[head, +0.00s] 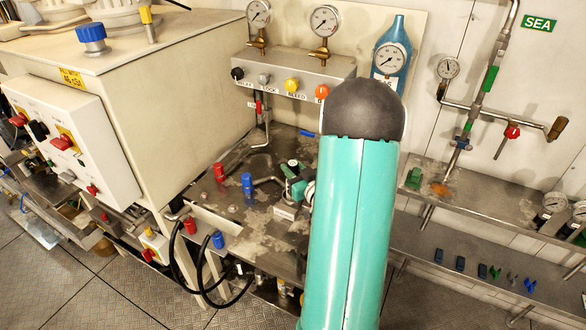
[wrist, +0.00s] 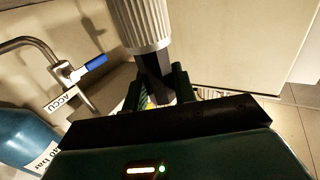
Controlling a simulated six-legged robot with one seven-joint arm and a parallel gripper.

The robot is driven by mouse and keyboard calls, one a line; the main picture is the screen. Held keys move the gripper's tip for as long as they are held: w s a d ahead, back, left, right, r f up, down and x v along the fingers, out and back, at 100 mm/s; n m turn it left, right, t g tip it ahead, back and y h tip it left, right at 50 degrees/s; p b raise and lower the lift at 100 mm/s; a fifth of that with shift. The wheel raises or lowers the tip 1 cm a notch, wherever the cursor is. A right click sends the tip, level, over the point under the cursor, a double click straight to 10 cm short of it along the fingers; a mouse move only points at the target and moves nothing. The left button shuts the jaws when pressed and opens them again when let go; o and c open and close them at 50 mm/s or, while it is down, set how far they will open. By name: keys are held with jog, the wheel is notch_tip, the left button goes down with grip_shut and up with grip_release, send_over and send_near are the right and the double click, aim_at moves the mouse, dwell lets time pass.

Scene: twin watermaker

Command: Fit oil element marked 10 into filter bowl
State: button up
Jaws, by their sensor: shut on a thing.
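My gripper (wrist: 158,80) shows in the wrist view, with its dark green fingers shut on a black stem. A pale, ribbed cylinder (wrist: 140,22) sits at the far end of this stem and runs off the top edge. It looks like the oil element, but no mark 10 is visible on it. In the head view my arm hides much of the middle, and small green parts (head: 298,188) show at its left edge; I cannot tell whether they belong to my gripper. I cannot make out the filter bowl for certain in either view.
A worn metal bench (head: 262,222) carries red (head: 219,171) and blue (head: 247,182) fittings. A gauge panel (head: 290,72) and blue bottle (head: 396,35) stand behind. In the wrist view, a blue-handled valve (wrist: 93,65) and the blue bottle (wrist: 25,135) are on the left.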

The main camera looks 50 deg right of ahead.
jog(key=shift+f, duration=3)
dwell(0.4)
jog(key=o, duration=0.9)
jog(key=shift+w+r, duration=0.1)
